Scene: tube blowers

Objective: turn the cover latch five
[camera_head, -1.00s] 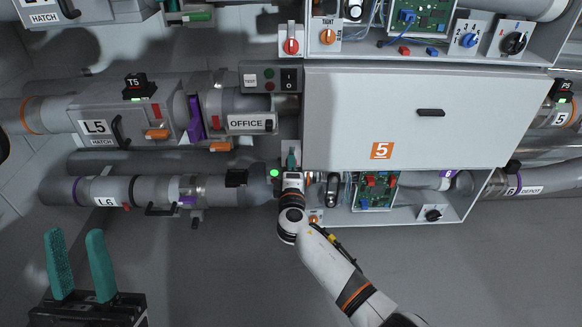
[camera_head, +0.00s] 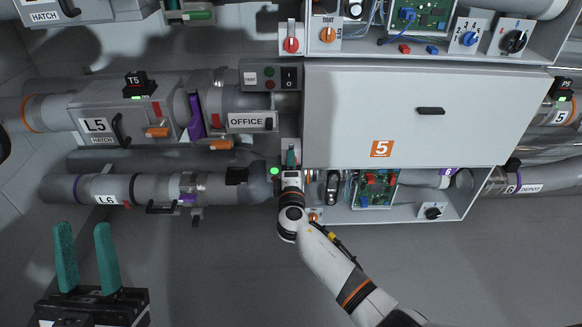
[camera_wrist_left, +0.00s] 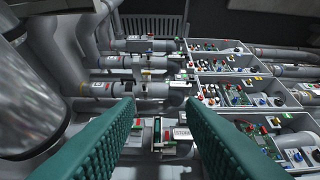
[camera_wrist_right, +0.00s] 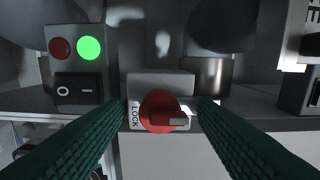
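The cover latch five is a round red knob (camera_wrist_right: 160,110) with a small handle pointing right, on a plate marked LOCK in the right wrist view. My right gripper (camera_wrist_right: 160,107) is open, with one teal finger on each side of the knob and a gap visible on both sides. In the head view the right gripper (camera_head: 291,157) is at the left edge of the white cover marked 5 (camera_head: 350,110) and hides the latch. The cover lies flat over its box. My left gripper (camera_head: 86,250) is open and empty at the lower left; its fingers also show in the left wrist view (camera_wrist_left: 158,118).
Pipes L5 (camera_head: 95,126) and L6 (camera_head: 105,199) run left of the cover. An open box with a circuit board (camera_head: 374,188) lies below.

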